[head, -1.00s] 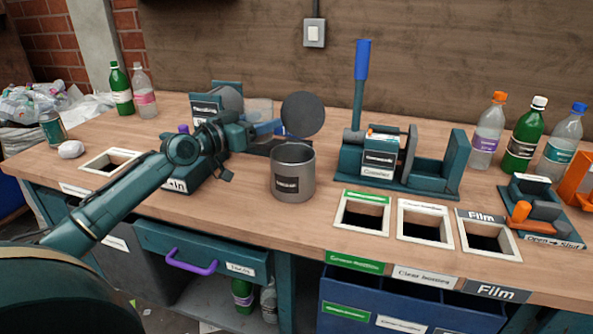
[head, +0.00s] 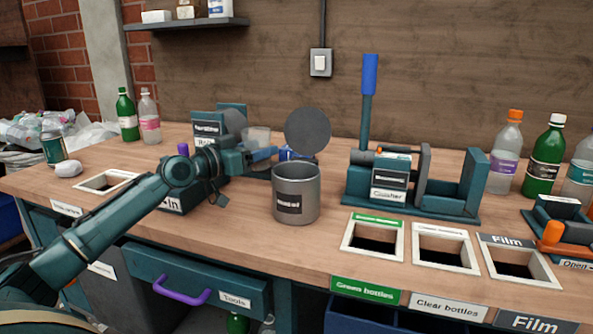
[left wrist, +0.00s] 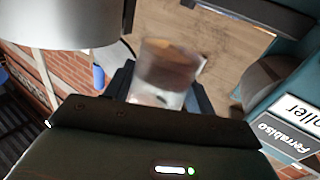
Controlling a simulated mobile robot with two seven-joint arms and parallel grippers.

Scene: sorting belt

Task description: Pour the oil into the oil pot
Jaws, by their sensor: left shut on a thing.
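The oil pot (head: 295,205) is a grey metal cylinder with a dark label, upright on the bench. A round grey lid (head: 307,132) stands raised behind its rim. My left gripper (head: 262,154) is just left of and behind the pot's rim, shut on a clear cup (head: 256,138). In the left wrist view the cup (left wrist: 165,98) sits between the fingers with brown oil (left wrist: 168,68) in it, apart from a large grey metal cylinder (left wrist: 70,25) at upper left. Its exact tilt is hard to judge. My right gripper is not in view.
A crusher (head: 415,185) with a tall blue-handled lever stands right of the pot. Labelled bench openings (head: 372,238) lie in front of it. A labelled machine (head: 208,130) is behind my left arm. Bottles (head: 127,115) stand at the back left. The bench in front of the pot is clear.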

